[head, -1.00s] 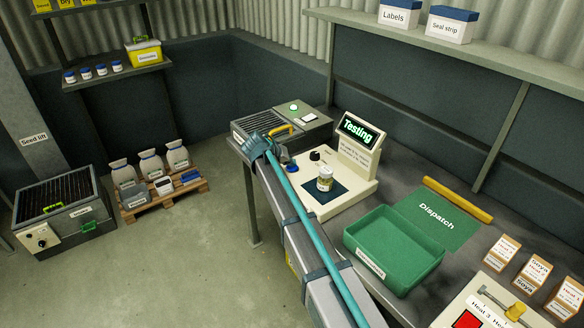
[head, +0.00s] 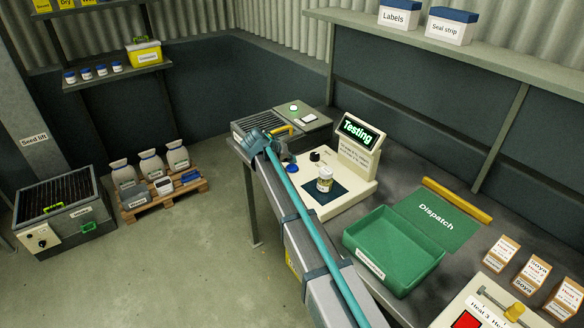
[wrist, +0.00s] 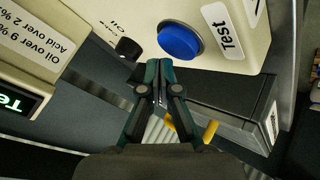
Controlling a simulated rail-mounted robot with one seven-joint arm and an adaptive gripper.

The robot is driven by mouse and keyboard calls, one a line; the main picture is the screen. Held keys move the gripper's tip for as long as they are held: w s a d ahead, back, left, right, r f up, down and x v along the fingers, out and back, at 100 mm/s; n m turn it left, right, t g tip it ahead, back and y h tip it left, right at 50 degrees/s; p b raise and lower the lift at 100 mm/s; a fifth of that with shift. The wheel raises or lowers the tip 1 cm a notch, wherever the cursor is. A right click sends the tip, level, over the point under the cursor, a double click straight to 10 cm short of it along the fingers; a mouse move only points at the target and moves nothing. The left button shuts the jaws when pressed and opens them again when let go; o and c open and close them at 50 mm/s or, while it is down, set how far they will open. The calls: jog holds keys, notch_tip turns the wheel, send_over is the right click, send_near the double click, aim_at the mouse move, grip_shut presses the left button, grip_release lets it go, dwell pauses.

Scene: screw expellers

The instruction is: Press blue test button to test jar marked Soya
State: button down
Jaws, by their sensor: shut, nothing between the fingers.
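The blue test button (wrist: 180,42) is round and sits on the cream tester beside a label reading "Test" in the wrist view. In the head view the blue button (head: 291,168) shows on the tester's (head: 330,204) near left corner. The jar (head: 325,180) stands upright on the tester's dark pad; its label is too small to read. The tester's screen (head: 359,131) reads "Testing". My gripper (wrist: 159,66) is shut and empty, its fingertips very close to the button's edge in the wrist view; I cannot tell whether they touch.
A black knob (wrist: 128,48) is beside the button. A grey unit with a yellow handle (wrist: 190,128) stands close by. A green tray (head: 395,262) and a green "Dispatch" mat (head: 437,216) lie to the right on the bench.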

aim_at(291, 168)
jog(key=shift+r+p, duration=0.9)
jog(key=shift+r, duration=1.6)
